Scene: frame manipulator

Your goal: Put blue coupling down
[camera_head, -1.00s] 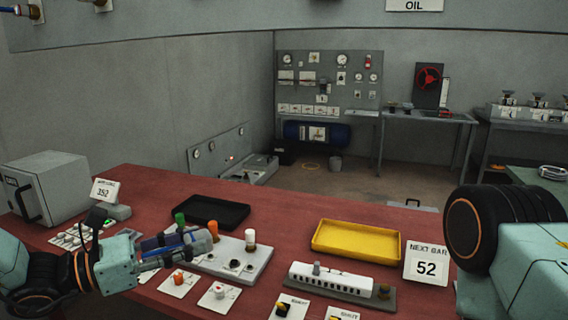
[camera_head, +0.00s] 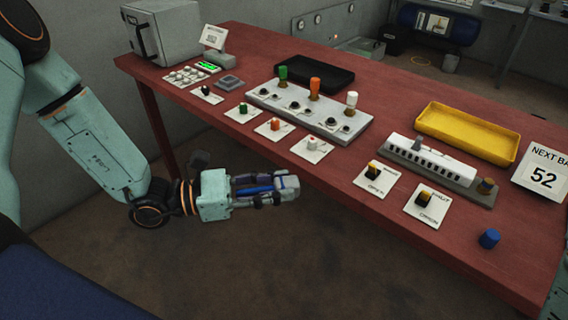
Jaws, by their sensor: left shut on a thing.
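My left gripper (camera_head: 272,189) is in front of the table's near edge, above the floor and clear of the tabletop. It is shut on a partly hidden thing. A blue strip (camera_head: 256,190) shows between its fingers, with a pale grey part at the tips; I cannot tell for sure that this is the blue coupling. A small blue cylinder (camera_head: 489,239) stands upright on the table's near right part, far from the gripper. My right gripper is not in view.
The red table (camera_head: 330,185) carries a grey block (camera_head: 310,113) with green, orange and white cylinders, a black tray (camera_head: 313,74), a yellow tray (camera_head: 467,132), a white slotted block (camera_head: 430,155) and several switch plates. A sign reading 52 (camera_head: 543,175) stands right.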

